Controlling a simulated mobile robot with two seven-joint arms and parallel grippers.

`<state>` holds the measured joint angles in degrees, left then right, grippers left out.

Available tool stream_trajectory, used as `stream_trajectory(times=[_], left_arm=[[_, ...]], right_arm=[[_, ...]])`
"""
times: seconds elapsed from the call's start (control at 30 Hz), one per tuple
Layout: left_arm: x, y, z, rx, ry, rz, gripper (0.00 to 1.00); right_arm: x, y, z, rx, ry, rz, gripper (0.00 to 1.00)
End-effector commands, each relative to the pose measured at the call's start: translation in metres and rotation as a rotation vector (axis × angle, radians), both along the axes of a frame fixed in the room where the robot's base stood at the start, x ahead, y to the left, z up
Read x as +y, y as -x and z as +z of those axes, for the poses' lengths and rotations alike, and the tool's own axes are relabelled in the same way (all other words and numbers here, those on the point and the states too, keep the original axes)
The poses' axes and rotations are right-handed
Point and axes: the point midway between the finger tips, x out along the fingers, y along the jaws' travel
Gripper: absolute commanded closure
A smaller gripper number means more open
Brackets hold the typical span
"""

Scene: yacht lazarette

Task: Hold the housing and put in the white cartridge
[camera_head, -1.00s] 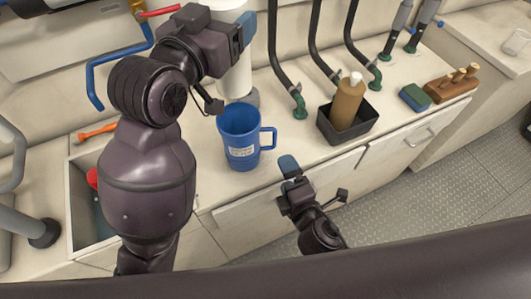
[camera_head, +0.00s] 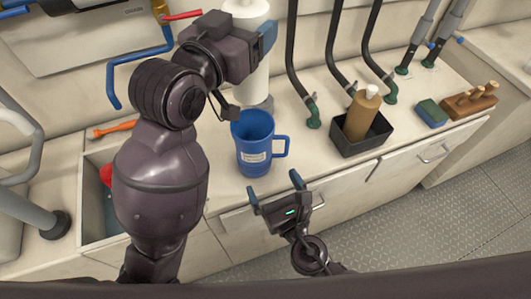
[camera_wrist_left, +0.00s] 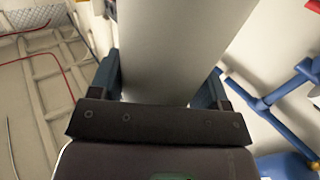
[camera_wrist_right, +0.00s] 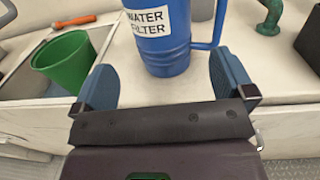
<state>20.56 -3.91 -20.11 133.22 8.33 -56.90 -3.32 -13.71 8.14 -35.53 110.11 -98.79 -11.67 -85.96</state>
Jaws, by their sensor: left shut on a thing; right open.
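The blue housing (camera_head: 254,150) is an open-topped mug-like vessel with a handle on its right, upright on the counter. In the right wrist view the housing (camera_wrist_right: 165,60) bears a "WATER FILTER" label. My left gripper (camera_head: 262,45) is shut on the white cartridge (camera_head: 250,75), a tall cylinder held upright, appearing above and behind the housing. The cartridge (camera_wrist_left: 175,50) fills the space between the fingers in the left wrist view. My right gripper (camera_head: 275,188) is open and empty in front of the housing, its fingers pointing at it, apart from it.
A brown bottle (camera_head: 360,115) stands in a black tray (camera_head: 345,147) to the right. Black hoses (camera_head: 297,60) rise behind. A sponge (camera_head: 432,112) and a wooden block with pegs (camera_head: 470,101) lie further right. A green bucket (camera_wrist_right: 65,62) sits in the left recess.

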Motion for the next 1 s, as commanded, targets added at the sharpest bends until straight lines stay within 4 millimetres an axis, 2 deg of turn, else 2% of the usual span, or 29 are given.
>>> stream_trajectory(times=[0.7,1.0], left_arm=[[0.0,0.0,0.0,-0.001,0.001,0.0,0.59],[0.0,0.0,0.0,-0.001,0.001,0.0,0.59]], right_arm=[[0.032,-0.087,0.001,-0.001,-0.007,0.0,0.0],[0.039,-0.104,0.001,0.001,-0.005,-0.001,0.0]])
